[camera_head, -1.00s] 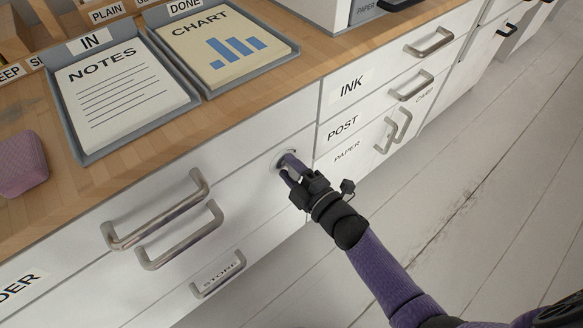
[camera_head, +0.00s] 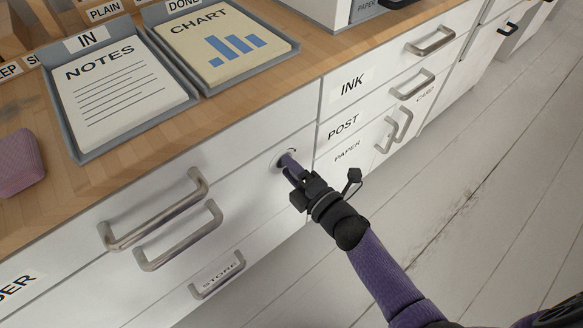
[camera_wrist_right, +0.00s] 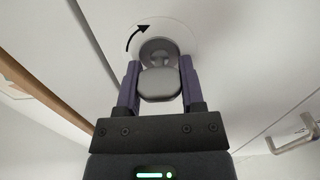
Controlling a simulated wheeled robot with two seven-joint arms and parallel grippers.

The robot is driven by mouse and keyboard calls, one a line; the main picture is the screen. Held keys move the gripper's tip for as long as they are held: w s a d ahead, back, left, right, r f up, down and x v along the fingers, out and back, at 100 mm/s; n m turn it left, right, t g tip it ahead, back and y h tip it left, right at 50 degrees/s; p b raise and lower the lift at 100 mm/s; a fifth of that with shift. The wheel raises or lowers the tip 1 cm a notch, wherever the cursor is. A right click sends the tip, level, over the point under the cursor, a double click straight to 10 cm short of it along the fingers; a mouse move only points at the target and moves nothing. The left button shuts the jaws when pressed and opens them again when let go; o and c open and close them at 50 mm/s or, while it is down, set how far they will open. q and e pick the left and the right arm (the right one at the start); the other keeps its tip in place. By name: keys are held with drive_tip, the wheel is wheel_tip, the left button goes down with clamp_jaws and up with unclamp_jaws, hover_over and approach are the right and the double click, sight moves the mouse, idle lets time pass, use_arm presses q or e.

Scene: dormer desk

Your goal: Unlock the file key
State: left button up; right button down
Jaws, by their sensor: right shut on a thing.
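The file key (camera_wrist_right: 160,83) is a grey key with a rounded head. It sits at a round grey lock on a white disc (camera_wrist_right: 181,38) with a black curved arrow, on a white drawer front. In the head view the disc (camera_head: 286,155) shows behind my fingers. My right gripper (camera_head: 290,165) is shut on the key's head; in the right wrist view its two purple fingers (camera_wrist_right: 158,85) stand on either side of the head. How deep the key sits in the lock is hidden. My left gripper is not in view.
Drawer handles (camera_head: 160,215) stick out left of my right gripper, and more handles (camera_head: 395,130) are to its right. The wooden desktop above holds the IN tray (camera_head: 72,140) and DONE tray (camera_head: 208,92). The floor (camera_head: 480,200) at right is clear.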

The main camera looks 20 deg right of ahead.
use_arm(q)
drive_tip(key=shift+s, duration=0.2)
use_arm(e)
drive_tip(key=c, duration=0.5)
unclamp_jaws()
drive_tip(key=shift+c, duration=0.2)
drive_tip(key=o, duration=0.3)
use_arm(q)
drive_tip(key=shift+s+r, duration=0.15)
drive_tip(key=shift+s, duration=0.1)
use_arm(e)
drive_tip(key=shift+o, duration=0.2)
drive_tip(key=shift+s, duration=0.1)
use_arm(q)
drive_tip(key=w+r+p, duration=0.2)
drive_tip(key=p, duration=0.1)
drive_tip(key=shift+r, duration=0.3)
use_arm(e)
drive_tip(key=v, duration=0.9)
drive_tip(key=shift+s+d, duration=0.15)
drive_tip(key=shift+s, duration=0.2)
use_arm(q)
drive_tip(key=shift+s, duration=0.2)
